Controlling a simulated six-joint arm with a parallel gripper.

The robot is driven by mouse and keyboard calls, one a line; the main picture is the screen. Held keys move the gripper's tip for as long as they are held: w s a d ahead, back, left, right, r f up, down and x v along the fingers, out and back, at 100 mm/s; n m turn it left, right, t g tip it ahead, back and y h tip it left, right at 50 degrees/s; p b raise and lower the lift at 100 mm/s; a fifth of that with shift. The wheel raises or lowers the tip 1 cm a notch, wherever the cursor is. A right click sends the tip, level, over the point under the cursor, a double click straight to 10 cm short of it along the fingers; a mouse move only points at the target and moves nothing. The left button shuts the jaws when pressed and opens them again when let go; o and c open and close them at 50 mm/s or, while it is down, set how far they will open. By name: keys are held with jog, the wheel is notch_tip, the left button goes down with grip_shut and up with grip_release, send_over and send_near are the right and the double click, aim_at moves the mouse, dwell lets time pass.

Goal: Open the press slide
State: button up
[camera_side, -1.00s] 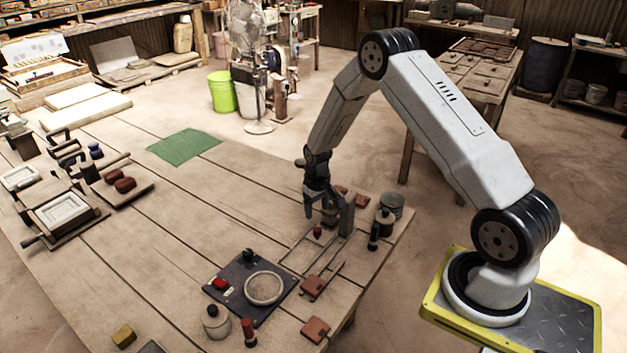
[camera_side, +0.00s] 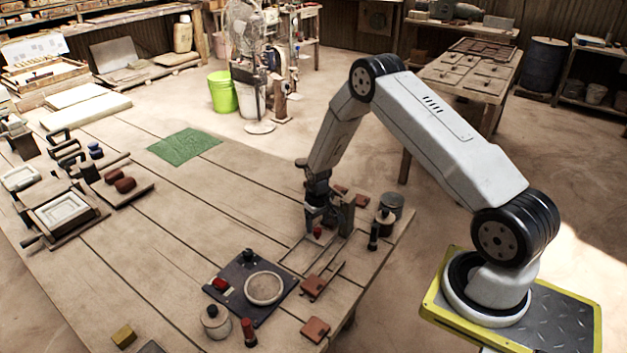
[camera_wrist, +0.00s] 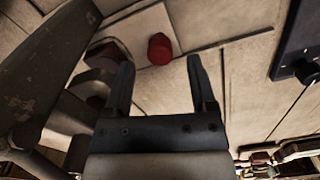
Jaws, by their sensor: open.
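The press has thin rails (camera_side: 292,261) and an upright grey post (camera_side: 346,216) at the right end of the workbench. A small red knob (camera_side: 317,232) stands by the far end of the rails. My gripper (camera_side: 319,221) points down just above the knob, with its jaws apart. In the wrist view the red knob (camera_wrist: 160,48) shows beyond and between the two open fingertips (camera_wrist: 160,65), on a pale plate. I cannot tell whether the fingers touch it. The slide itself is partly hidden by my gripper.
A reddish tile (camera_side: 313,286) lies at the near end of the rails, and another tile (camera_side: 315,329) lies at the bench edge. A dark control plate (camera_side: 236,274) with a round dish (camera_side: 264,288) is left of them.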

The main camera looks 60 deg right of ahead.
jog(key=shift+f, duration=1.25)
grip_shut()
dwell(0.7)
